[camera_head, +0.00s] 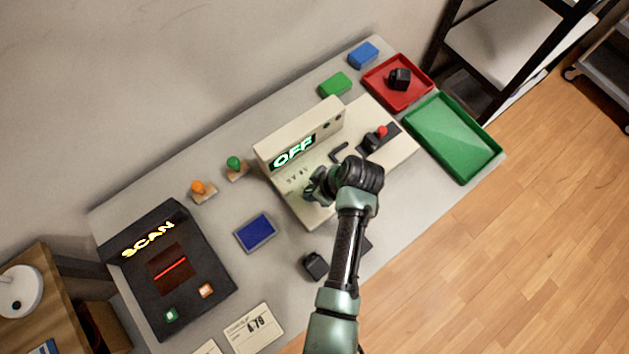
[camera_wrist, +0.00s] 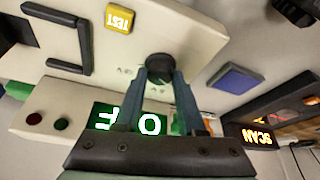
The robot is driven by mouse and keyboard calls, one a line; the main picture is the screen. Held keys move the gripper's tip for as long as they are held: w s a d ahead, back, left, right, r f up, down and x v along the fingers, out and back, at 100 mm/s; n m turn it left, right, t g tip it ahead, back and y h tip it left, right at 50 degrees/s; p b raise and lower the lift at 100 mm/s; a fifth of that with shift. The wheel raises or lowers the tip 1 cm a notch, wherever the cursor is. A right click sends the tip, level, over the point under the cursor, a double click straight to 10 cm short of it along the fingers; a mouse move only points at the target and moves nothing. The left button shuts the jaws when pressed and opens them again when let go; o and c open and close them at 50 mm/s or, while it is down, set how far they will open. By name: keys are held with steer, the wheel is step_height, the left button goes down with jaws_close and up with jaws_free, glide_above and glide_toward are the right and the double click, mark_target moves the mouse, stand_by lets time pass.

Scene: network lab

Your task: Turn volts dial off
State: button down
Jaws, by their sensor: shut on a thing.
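The beige tester (camera_head: 400,148) stands on the table with its raised panel at the back. Its display (camera_head: 293,152) reads OFF in green, and part of it shows upside down in the wrist view (camera_wrist: 152,122). The round black volts dial (camera_wrist: 159,65) is on the tester's top face. My gripper (camera_wrist: 160,76) is shut on the dial, one finger on each side. The fingers hide part of the dial and of the marks around it. In the head view my gripper (camera_head: 314,189) is over the tester's front left, and the dial is hidden there.
A yellow TEST button (camera_wrist: 119,18) and a black angled bracket (camera_wrist: 82,45) are near the dial. A red-topped lever (camera_head: 381,132) stands on the tester's right. A black scanner (camera_head: 170,270), a red tray (camera_head: 375,82) and a green tray (camera_head: 455,137) flank it.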

steer(key=shift+n, duration=0.7)
steer(key=shift+g, duration=0.4)
steer(key=c, duration=0.5)
jaws_free()
steer(key=v, duration=1.3)
steer(key=shift+d, duration=0.25)
